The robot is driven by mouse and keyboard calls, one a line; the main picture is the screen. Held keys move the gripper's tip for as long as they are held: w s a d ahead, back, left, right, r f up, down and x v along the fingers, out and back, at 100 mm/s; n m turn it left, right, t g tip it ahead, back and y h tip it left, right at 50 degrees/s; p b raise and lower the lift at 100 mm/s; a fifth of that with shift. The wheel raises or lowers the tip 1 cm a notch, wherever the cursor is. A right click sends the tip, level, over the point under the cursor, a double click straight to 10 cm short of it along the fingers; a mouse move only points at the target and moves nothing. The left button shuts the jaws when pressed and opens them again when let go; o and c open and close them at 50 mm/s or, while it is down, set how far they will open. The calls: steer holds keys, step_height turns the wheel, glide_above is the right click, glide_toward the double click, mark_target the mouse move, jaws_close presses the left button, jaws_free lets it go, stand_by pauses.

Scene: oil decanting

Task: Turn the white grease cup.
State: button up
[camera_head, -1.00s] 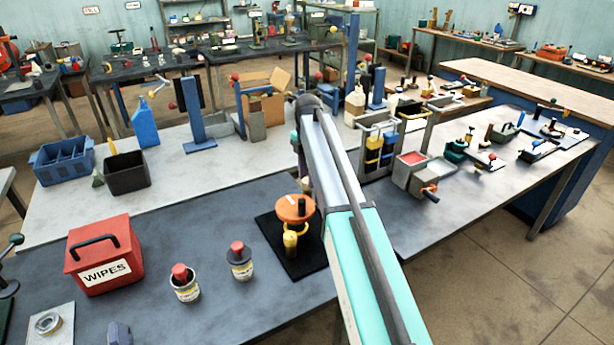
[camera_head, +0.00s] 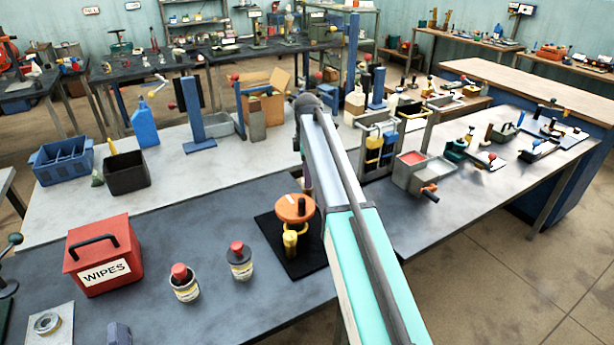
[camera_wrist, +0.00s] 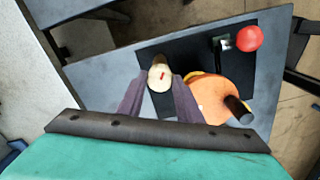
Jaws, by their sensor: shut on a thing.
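The white grease cup (camera_wrist: 160,76) shows in the wrist view as a small cream, round-topped piece with a short red mark, over a black plate (camera_wrist: 186,52). My gripper (camera_wrist: 162,84) has its two grey-purple fingers on either side of the cup and is shut on it. Beside it to the right is an orange handwheel (camera_wrist: 211,97) with a dark knob. In the head view the orange wheel (camera_head: 294,208) stands over yellow parts on the black plate (camera_head: 279,257); my arm hides the cup and my fingertips there.
In the wrist view a red ball knob (camera_wrist: 249,38) stands near the wheel. In the head view two red-capped containers (camera_head: 184,284) (camera_head: 239,262) and a red wipes box (camera_head: 104,256) stand left of the plate.

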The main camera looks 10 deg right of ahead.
steer(key=shift+m, duration=1)
steer(key=o, duration=1)
steer(key=shift+o, duration=0.2)
steer(key=shift+r, duration=0.15)
step_height(320, 180, up, 14)
steer(key=b, duration=0.3)
steer(key=shift+f+b, duration=0.25)
steer(key=shift+b, duration=0.05)
